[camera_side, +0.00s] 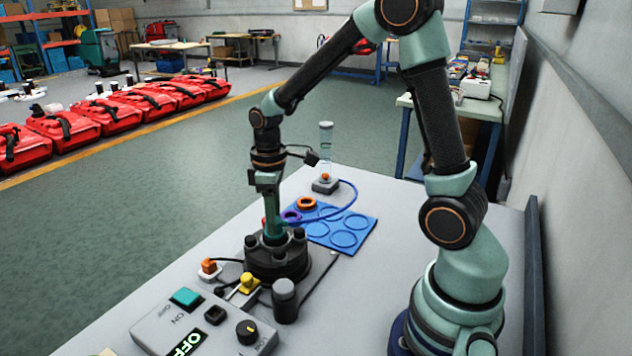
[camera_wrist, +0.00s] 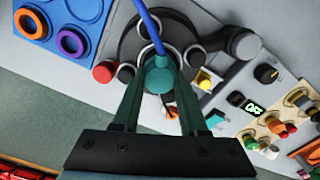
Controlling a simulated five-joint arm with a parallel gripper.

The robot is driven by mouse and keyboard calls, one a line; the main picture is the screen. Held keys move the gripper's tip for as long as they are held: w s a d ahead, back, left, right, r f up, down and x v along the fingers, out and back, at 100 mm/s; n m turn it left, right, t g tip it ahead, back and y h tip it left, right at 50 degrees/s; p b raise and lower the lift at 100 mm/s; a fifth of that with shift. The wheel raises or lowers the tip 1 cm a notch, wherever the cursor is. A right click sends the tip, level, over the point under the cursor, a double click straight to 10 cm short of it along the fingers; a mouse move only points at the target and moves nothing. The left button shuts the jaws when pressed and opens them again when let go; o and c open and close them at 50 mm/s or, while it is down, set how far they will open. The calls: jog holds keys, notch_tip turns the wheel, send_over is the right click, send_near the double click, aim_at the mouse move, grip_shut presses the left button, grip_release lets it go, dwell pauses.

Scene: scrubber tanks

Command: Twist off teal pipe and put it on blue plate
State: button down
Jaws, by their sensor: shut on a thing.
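My gripper (camera_side: 271,215) points straight down over the black round base (camera_side: 277,262) and is shut on the teal pipe (camera_side: 273,239). The pipe stands upright in the middle of the base. In the wrist view the teal pipe (camera_wrist: 158,76) shows between my two fingertips (camera_wrist: 158,84), with a blue hose (camera_wrist: 149,25) running over its top. The fingers hide part of the pipe's sides. The blue plate (camera_side: 352,223) lies behind and right of the base, with round outlined places. It also shows at the top left of the wrist view (camera_wrist: 88,14).
An orange ring (camera_side: 306,203) and a purple ring (camera_side: 291,216) sit on the plate. The blue hose (camera_side: 345,198) arches from a clear cylinder (camera_side: 325,150) on a grey block. A control box (camera_side: 190,322) reading OFF, with knobs, stands in front.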

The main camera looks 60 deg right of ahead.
jog(key=shift+r, duration=1)
dwell(0.4)
jog(key=shift+r, duration=2.45)
jog(key=shift+d, duration=0.1)
jog(key=s+d+r+m, duration=0.3)
jog(key=s+d, duration=0.2)
jog(key=d, duration=0.7)
jog(key=s+d+r+m, duration=0.2)
jog(key=s+d+r, duration=0.15)
jog(key=d, duration=0.85)
jog(key=f, duration=1.9)
jog(key=shift+s+a+f, duration=0.1)
jog(key=shift+s+f, duration=0.15)
jog(key=shift+f, duration=0.1)
jog(key=shift+f, duration=0.15)
jog(key=shift+c, duration=2.2)
grip_release()
